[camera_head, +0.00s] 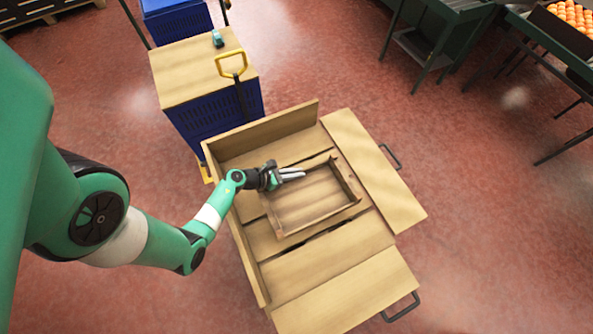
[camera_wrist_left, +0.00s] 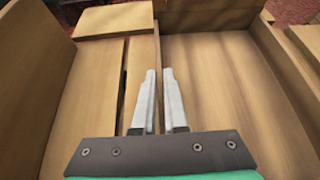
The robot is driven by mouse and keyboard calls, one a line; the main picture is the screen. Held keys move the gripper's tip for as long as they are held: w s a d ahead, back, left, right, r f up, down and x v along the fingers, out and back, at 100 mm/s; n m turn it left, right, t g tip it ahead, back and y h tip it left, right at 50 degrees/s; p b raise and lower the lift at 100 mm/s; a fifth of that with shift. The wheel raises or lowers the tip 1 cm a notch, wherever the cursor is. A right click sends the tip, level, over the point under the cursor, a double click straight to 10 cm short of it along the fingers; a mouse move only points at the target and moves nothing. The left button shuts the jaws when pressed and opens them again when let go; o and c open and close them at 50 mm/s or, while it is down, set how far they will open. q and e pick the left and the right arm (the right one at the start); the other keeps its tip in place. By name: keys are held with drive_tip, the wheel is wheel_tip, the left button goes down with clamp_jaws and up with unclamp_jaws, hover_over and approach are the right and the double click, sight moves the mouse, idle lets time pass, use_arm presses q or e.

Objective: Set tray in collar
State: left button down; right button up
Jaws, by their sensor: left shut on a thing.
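A shallow wooden tray (camera_head: 323,217) with low walls is inside the wooden collar (camera_head: 246,255), over its slatted floor. Whether it rests flat on the slats I cannot tell. The collar has raised walls at the back and left, and flat boards at the right and front. My left gripper (camera_head: 292,174) is at the tray's back left side. In the left wrist view its fingers (camera_wrist_left: 159,100) are shut on the tray's thin wall, with the tray floor (camera_wrist_left: 225,85) to their right. My right gripper is not in view.
A blue crate stack (camera_head: 215,120) with a wooden top and yellow handle (camera_head: 231,64) stands behind the collar. Black handles (camera_head: 400,307) stick out from the flat boards. Green metal stands and a bin of oranges (camera_head: 574,16) are at the upper right. The red floor at right is clear.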

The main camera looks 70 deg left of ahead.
use_arm(q)
drive_tip(key=shift+f+b, duration=1.2)
drive_tip(key=shift+f, duration=0.95)
drive_tip(key=c, duration=1)
unclamp_jaws()
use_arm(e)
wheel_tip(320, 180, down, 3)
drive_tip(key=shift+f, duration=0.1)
use_arm(q)
drive_tip(key=shift+o, duration=0.2)
drive_tip(key=shift+r, duration=0.25)
drive_tip(key=s+r+p, duration=0.2)
drive_tip(key=r+p, duration=0.1)
drive_tip(key=shift+s+d, duration=0.1)
drive_tip(key=shift+s, duration=0.3)
drive_tip(key=p+v, duration=0.1)
drive_tip(key=v, duration=0.3)
drive_tip(key=p+v, duration=0.2)
drive_tip(key=v, duration=0.2)
drive_tip(key=shift+s+d+f, duration=0.1)
drive_tip(key=shift+s+d, duration=0.1)
drive_tip(key=shift+s, duration=0.15)
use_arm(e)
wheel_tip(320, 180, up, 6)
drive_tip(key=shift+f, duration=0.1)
